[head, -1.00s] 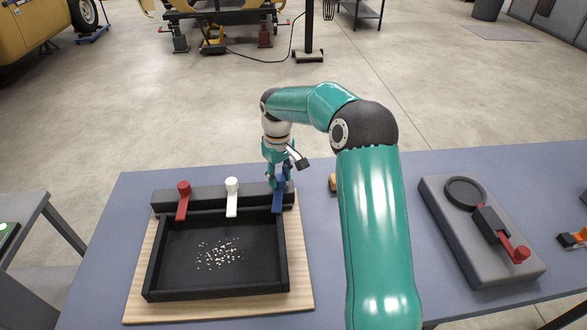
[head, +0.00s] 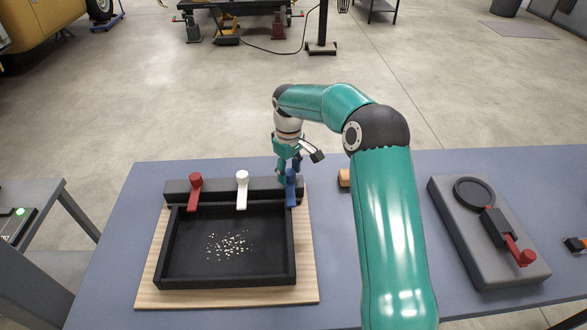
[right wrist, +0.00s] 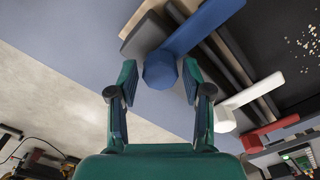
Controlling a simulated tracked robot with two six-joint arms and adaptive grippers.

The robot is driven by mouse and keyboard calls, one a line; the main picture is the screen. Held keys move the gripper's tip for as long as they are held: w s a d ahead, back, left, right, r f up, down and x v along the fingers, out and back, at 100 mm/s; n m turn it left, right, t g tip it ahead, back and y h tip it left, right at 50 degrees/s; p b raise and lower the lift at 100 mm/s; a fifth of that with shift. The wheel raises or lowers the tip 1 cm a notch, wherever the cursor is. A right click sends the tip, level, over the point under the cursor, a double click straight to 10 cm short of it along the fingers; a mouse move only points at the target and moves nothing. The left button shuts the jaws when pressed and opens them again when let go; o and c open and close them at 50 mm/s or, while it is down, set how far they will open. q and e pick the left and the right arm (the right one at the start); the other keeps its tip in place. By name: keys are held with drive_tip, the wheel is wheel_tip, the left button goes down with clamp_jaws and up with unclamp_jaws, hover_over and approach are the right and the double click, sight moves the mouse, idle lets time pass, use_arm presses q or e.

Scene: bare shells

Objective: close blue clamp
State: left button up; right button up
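The blue clamp (head: 291,194) is the rightmost of three levers on the dark bar at the back of a black tray (head: 157,260). Its lever points toward the front of the tray. My right gripper (head: 289,168) is right at its knob end and partly covers it. In the right wrist view, the blue clamp (right wrist: 203,27) has its faceted knob between the tips of my right gripper (right wrist: 161,82). The fingers stand apart, with a small gap visible beside the knob. I cannot tell if either finger touches it. My left gripper is not in view.
A white clamp (head: 241,188) and a red clamp (head: 194,192) stand left of the blue one. The tray holds pale bits and rests on a wooden board (head: 310,285). A grey fixture (head: 462,250) with a red handle lies at the right.

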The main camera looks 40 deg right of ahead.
drive_tip(key=shift+o, duration=0.4)
wheel_tip(320, 180, up, 12)
idle(0.5)
drive_tip(key=shift+s+f, duration=0.1)
drive_tip(key=shift+f, duration=0.05)
